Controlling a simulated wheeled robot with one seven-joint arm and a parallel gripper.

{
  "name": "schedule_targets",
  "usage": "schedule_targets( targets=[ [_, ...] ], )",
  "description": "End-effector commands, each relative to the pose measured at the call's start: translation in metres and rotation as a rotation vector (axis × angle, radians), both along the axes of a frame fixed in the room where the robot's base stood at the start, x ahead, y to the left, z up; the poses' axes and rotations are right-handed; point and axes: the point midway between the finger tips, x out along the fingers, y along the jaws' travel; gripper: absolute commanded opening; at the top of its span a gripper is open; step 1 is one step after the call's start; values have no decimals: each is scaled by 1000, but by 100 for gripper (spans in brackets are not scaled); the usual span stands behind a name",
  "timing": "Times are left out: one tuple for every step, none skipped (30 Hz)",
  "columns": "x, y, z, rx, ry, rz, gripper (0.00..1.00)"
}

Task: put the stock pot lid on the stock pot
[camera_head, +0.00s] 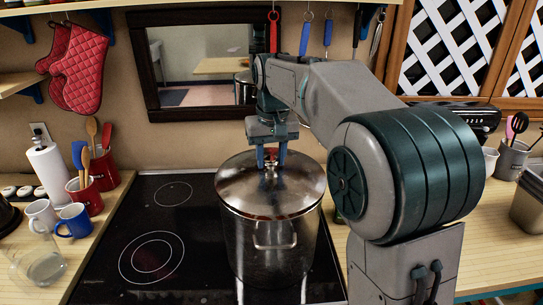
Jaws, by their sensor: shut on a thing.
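The stock pot (268,247) is a tall steel pot on the right part of the black cooktop, upright, with a side handle facing me. The stock pot lid (250,190) is a round shiny steel disc over the pot's mouth. It looks level and lined up with the rim; I cannot tell whether it rests fully on it. My gripper (271,160) points down from above and is shut on the lid's knob at the middle. The inside of the pot is hidden by the lid.
The cooktop (150,225) is bare left of the pot. On the left counter stand a blue mug (75,220), a white mug (40,213), a glass (42,266), red utensil crocks (86,196) and a paper towel roll (50,174). Utensils hang above the pot.

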Motion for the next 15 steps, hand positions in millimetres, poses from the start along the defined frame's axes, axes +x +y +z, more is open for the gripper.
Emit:
schedule_targets(
  targets=[
    [0, 0, 0, 0, -2, 0, 0],
    [0, 0, -1, 0, -1, 0, 0],
    [0, 0, -2, 0, -1, 0, 0],
    [0, 0, -2, 0, -1, 0, 0],
    [0, 0, -2, 0, -1, 0, 0],
    [0, 0, -3, 0, -1, 0, 0],
    [0, 0, -3, 0, -1, 0, 0],
    [0, 0, -4, 0, -1, 0, 0],
    [0, 0, -5, 0, -1, 0, 0],
    [0, 0, -5, 0, -1, 0, 0],
    [0, 0, -5, 0, -1, 0, 0],
    [0, 0, -6, 0, -1, 0, 0],
    [0, 0, -6, 0, -1, 0, 0],
    [0, 0, -7, 0, -1, 0, 0],
    [0, 0, -7, 0, -1, 0, 0]
  ],
)
